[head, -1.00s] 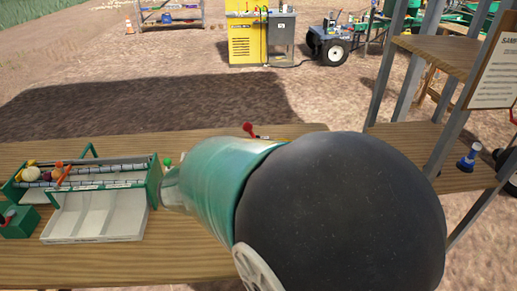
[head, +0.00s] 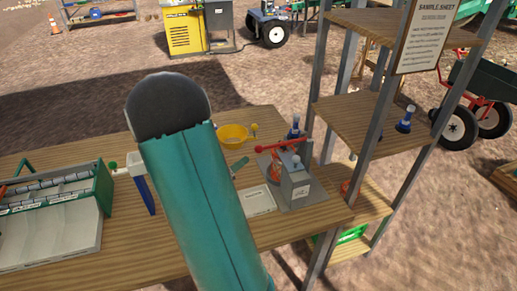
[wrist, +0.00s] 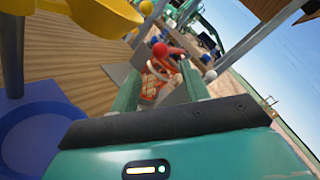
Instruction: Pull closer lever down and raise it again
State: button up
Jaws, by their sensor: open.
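The red lever (head: 278,147) with a round red knob sits on a grey device (head: 296,188) near the table's right end. The lever slopes slightly, its knob end to the left. An orange-red mesh item (head: 274,170) stands under it. In the wrist view, the red knob (wrist: 160,50) and mesh item (wrist: 158,84) appear between and beyond the two teal fingers of my gripper (wrist: 160,76). The fingers are apart and empty. In the head view my arm hides most of the gripper. I cannot tell its exact distance from the lever.
A yellow bowl (head: 233,136) stands left of the device, and a white sheet (head: 258,200) lies before it. A green sorting tray (head: 60,195) is at left. A wooden shelf unit (head: 355,110) stands close on the right.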

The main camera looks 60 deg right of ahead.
aim_at(256, 151)
jog(key=x, duration=1)
jog(key=shift+d, duration=0.3)
grip_shut()
